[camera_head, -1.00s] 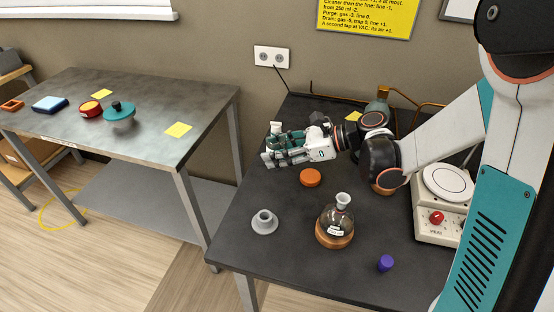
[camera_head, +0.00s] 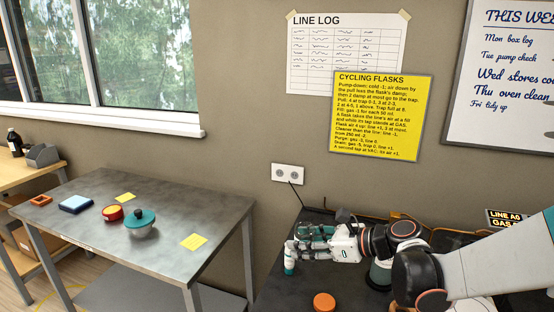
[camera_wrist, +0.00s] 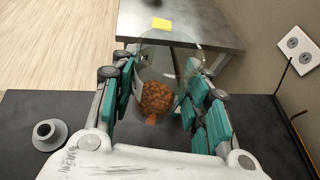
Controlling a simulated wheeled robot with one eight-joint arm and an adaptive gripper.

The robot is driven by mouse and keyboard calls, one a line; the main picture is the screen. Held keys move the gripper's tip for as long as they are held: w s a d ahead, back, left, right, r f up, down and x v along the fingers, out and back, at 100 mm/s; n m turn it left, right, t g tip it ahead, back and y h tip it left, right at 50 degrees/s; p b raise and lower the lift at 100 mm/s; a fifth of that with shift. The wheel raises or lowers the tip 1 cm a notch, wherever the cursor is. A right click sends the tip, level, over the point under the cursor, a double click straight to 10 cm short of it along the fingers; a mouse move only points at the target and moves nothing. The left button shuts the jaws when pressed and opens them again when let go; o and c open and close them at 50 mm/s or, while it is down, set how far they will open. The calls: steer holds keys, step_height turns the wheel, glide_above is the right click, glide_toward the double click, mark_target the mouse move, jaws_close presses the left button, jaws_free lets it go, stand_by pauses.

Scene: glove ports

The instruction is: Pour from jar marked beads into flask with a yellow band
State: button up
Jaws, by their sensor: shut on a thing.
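My gripper (camera_head: 298,250) is shut on a clear glass jar (camera_wrist: 168,62), held between its teal finger pads in the wrist view. Orange-brown beads (camera_wrist: 157,98) lie in the part of the jar nearest the wrist camera. No marking on the jar is readable. In the head view my gripper is over the left part of the dark bench, and the clear jar is hard to make out there. No flask with a yellow band can be made out in the views of now.
An orange disc (camera_head: 324,301) lies on the dark bench near my gripper. A grey flanged ring (camera_wrist: 47,134) stands on it too. A separate metal table (camera_head: 75,239) at left bears a teal-lidded vessel (camera_head: 140,224), a red round tin (camera_head: 112,213) and a blue box (camera_head: 76,204).

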steer(key=w+d+f+m+t+h, duration=0.2)
steer(key=d+m+t+h, duration=0.3)
steer(key=d, duration=0.7)
steer(key=m+h, duration=0.2)
steer(key=m, duration=0.1)
steer(key=shift+w+d+f+t+h, duration=0.2)
steer(key=shift+d+t+h, duration=0.1)
steer(key=shift+t, duration=0.1)
